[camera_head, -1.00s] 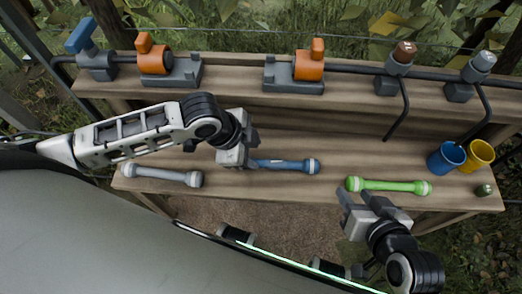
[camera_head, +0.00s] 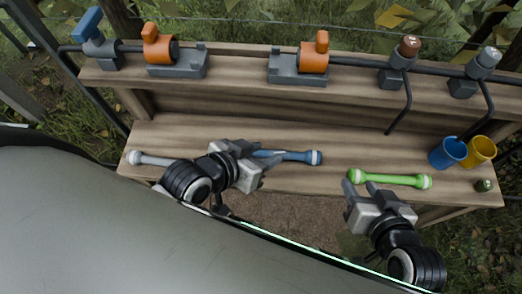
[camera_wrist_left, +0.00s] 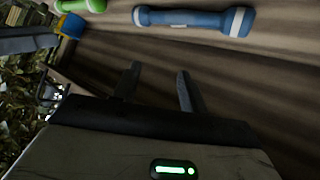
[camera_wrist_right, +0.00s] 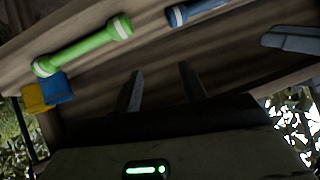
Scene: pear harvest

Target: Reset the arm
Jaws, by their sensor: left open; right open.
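My left gripper (camera_head: 254,168) is above the lower shelf, partly in front of the blue bar (camera_head: 300,157). In the left wrist view its two fingers (camera_wrist_left: 158,88) are apart with nothing between them, and the blue bar (camera_wrist_left: 195,20) lies beyond them. My right gripper (camera_head: 360,196) is at the shelf's front edge, just below the green bar (camera_head: 390,179). In the right wrist view its fingers (camera_wrist_right: 160,88) are apart and empty, with the green bar (camera_wrist_right: 85,47) beyond them to the left.
A grey bar (camera_head: 150,159) lies at the shelf's left, partly hidden by my left arm. A blue cup (camera_head: 447,153), a yellow cup (camera_head: 481,150) and a small green object (camera_head: 483,186) stand at the right. Orange clamps (camera_head: 160,45) (camera_head: 314,55) and pipe fittings line the upper shelf.

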